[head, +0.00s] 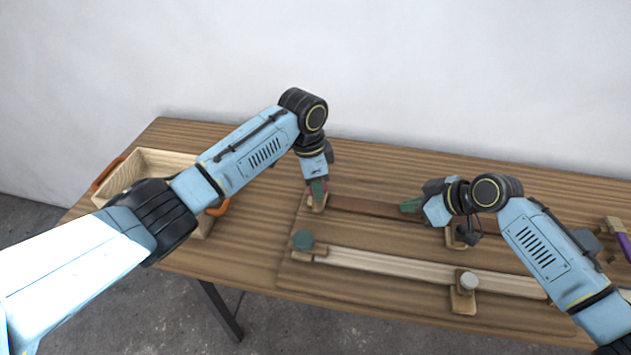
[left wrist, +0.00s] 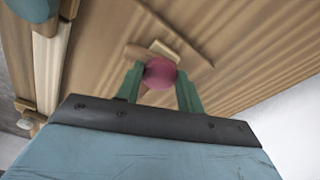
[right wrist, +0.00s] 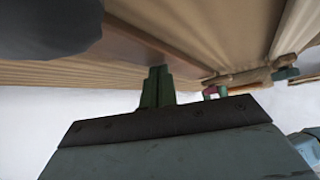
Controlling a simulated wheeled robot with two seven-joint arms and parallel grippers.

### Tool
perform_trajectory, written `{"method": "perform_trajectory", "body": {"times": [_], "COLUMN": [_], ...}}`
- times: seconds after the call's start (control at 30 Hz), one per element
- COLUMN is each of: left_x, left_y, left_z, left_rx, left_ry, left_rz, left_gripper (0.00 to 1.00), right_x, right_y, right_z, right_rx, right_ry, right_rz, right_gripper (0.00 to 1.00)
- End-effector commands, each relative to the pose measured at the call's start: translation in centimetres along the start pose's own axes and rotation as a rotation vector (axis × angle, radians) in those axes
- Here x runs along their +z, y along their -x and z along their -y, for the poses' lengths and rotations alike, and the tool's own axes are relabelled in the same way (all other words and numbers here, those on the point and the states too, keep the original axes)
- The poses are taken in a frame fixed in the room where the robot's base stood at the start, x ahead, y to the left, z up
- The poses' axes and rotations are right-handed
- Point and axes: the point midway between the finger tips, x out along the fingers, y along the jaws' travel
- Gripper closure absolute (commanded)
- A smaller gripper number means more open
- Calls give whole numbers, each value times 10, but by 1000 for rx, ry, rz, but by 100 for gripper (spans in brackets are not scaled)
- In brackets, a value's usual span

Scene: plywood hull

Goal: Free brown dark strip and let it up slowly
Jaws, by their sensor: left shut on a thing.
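The brown dark strip (head: 368,208) lies along the board, running right from under a wooden clamp block (head: 315,204). In the right wrist view the strip (right wrist: 150,38) passes over my fingertips. My left gripper (head: 318,190) is shut on the round red knob (left wrist: 160,74) of that clamp, one green finger on each side. My right gripper (head: 408,206) has its green fingers together at the strip; the right wrist view shows the closed fingers (right wrist: 157,82) with nothing visible between them. Their tips seem to touch the strip.
A pale strip (head: 390,264) lies in front, with a green-knobbed clamp (head: 303,240) and a white-knobbed clamp (head: 467,281). Another clamp (head: 456,238) is beside my right gripper. A wooden box (head: 150,160) stands left. A purple-handled tool (head: 625,246) is at the right edge.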

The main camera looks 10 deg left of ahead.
Motion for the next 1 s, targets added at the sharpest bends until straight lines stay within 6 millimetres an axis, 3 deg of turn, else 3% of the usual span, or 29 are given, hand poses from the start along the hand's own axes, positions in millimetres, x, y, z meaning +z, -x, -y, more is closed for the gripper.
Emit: {"method": "perform_trajectory", "body": {"times": [0.13, 0.37, 0.4, 0.57, 0.83, 1.0], "left_x": [0, 0, 0, 0, 0, -2], "left_y": [2, 2, 2, 1, 1, 11], "left_z": [1, 1, 1, 1, 1, 1], "left_rx": [12, 13, 13, 14, 14, 13], "left_ry": [-107, -122, -121, -120, -119, -120], "left_rz": [-1, -1, -1, -1, 0, -1], "left_gripper": [85, 85, 58, 37, 37, 37], "right_x": [8, 8, 8, 8, 8, 8], "right_y": [-4, -4, -4, -4, -4, -4], "right_z": [4, 4, 4, 4, 4, 4], "right_rx": [-9, -9, -9, -10, -10, -11], "right_ry": [-4, -4, -4, -4, -4, -4], "right_rz": [17, 17, 17, 17, 17, 16], "right_gripper": [100, 100, 100, 100, 100, 100]}}
